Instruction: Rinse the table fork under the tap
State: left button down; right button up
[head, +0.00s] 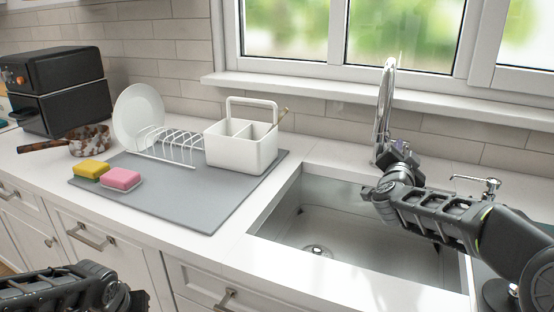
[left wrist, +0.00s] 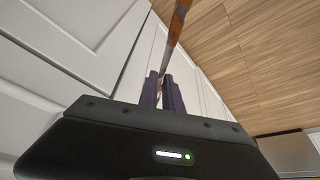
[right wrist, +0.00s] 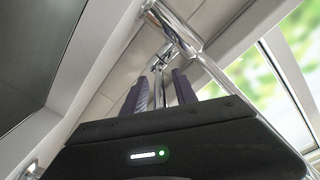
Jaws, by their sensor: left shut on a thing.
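The chrome tap (head: 384,105) stands behind the sink (head: 330,225), and no water stream shows. My right gripper (head: 402,148) is close to the tap's base. In the right wrist view its two fingers (right wrist: 161,90) are apart, with chrome tap parts (right wrist: 185,40) just beyond them. My left gripper, low at the left of the head view, is over the front of the counter, its fingertips hard to make out there. In the left wrist view its fingers (left wrist: 162,92) are shut on a thin brown-orange and grey piece, apparently the table fork (left wrist: 175,30); its far end is cut off.
A grey mat (head: 190,205) left of the sink bears a white cutlery caddy (head: 240,150), a dish rack (head: 170,148) with a plate (head: 138,115), and yellow and pink sponges (head: 121,179). A small chrome dispenser (head: 490,188) stands right of the tap. The sink basin is clear.

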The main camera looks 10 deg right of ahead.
jog(key=shift+w+d, duration=0.35)
jog(key=shift+w, duration=0.05)
grip_shut()
dwell(1.3)
